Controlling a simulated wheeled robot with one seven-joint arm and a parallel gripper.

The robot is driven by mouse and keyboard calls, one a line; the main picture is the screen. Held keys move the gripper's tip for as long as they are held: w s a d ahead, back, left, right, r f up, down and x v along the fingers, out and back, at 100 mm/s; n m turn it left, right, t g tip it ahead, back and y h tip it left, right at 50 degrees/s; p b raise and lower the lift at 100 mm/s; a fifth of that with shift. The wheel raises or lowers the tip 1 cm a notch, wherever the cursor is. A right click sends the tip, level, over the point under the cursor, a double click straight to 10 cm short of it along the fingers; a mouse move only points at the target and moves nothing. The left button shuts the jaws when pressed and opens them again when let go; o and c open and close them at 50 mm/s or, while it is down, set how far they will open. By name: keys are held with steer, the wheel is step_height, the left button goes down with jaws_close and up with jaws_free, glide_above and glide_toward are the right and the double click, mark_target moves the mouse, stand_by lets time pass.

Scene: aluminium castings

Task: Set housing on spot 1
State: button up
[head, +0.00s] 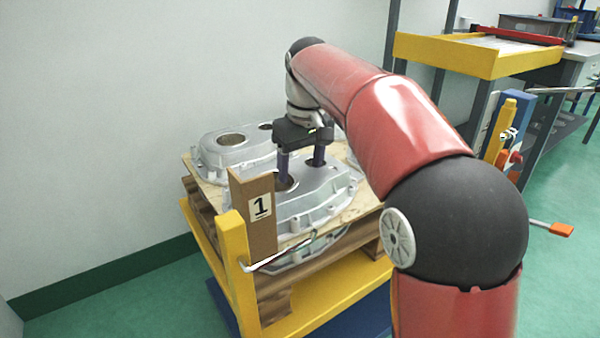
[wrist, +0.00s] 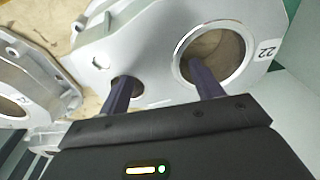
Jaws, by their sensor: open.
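A silver cast housing (head: 325,188) lies on a plywood sheet (head: 357,208) at the front of a stack. In the wrist view a housing (wrist: 152,45) marked 22 shows a large round bore and a smaller hole. My gripper (head: 302,166) is above the front housing, fingers pointing down and apart. In the wrist view my gripper (wrist: 164,76) has one finger over or in each hole; I cannot tell how deep they reach. Nothing is held between them. A wooden post with a label 1 (head: 261,207) stands at the stack's near corner.
A second housing (head: 235,148) lies behind on the left, and more castings show below the sheet. A yellow frame (head: 325,295) surrounds the stack. The wall is close behind. A yellow-edged shelf (head: 480,62) stands at the back right. Green floor is free at left.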

mark_target(305, 173)
steer(key=r, duration=0.2)
steer(key=r+p, duration=0.1)
steer(key=r, duration=0.2)
steer(key=r+p, duration=0.1)
steer(key=r, duration=0.1)
steer(key=shift+s+d+r, duration=0.25)
steer(key=shift+s+r, duration=0.1)
steer(key=shift+r, duration=0.05)
steer(key=shift+s+d+r, duration=0.1)
steer(key=shift+r, duration=0.2)
steer(key=s+d+f+m+t, duration=0.1)
steer(key=s+d+f+m, duration=0.1)
steer(key=s+d+f, duration=0.3)
steer(key=s+d+f+m+t, duration=0.2)
steer(key=s+d+f, duration=0.2)
steer(key=s, duration=0.8)
steer(key=s+d+f+m+t, duration=0.1)
steer(key=s+d+f+m, duration=0.1)
steer(key=s+d+f, duration=0.3)
steer(key=s+f, duration=0.1)
steer(key=s, duration=0.2)
steer(key=shift+s+d+f+m+h, duration=0.2)
steer(key=shift+d+f+m+h, duration=0.1)
steer(key=shift+d+m+h, duration=0.1)
